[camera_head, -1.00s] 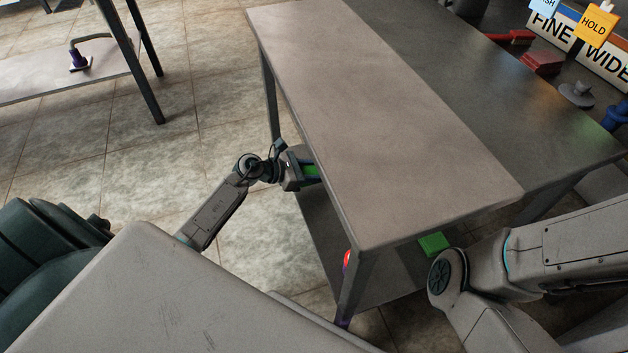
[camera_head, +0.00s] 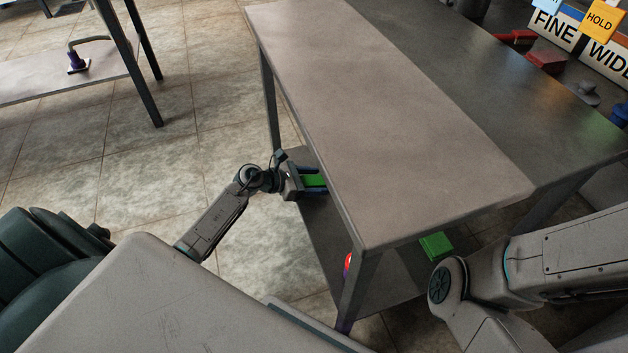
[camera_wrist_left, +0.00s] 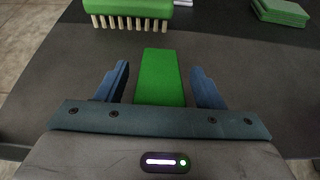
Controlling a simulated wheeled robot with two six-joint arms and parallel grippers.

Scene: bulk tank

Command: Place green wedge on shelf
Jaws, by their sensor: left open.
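The green wedge (camera_wrist_left: 160,78) shows as a long green block between my left gripper's blue fingers in the left wrist view. It appears to lie on the grey lower shelf (camera_wrist_left: 60,75), with a gap on each side to the fingers. My left gripper (camera_wrist_left: 160,88) is open around it. In the head view my left gripper (camera_head: 312,182) reaches in under the left edge of the tabletop, with the wedge (camera_head: 315,181) between its fingers. The wedge's far end is partly under the tabletop's edge. My right arm shows at the right, but its gripper is out of view.
A green brush (camera_wrist_left: 128,8) with pale bristles lies just beyond the wedge. Green pads (camera_wrist_left: 280,12) are stacked at the shelf's far right. The tabletop (camera_head: 380,120) overhangs the shelf and is bare on its near part. A table leg (camera_head: 352,295) stands at the near corner.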

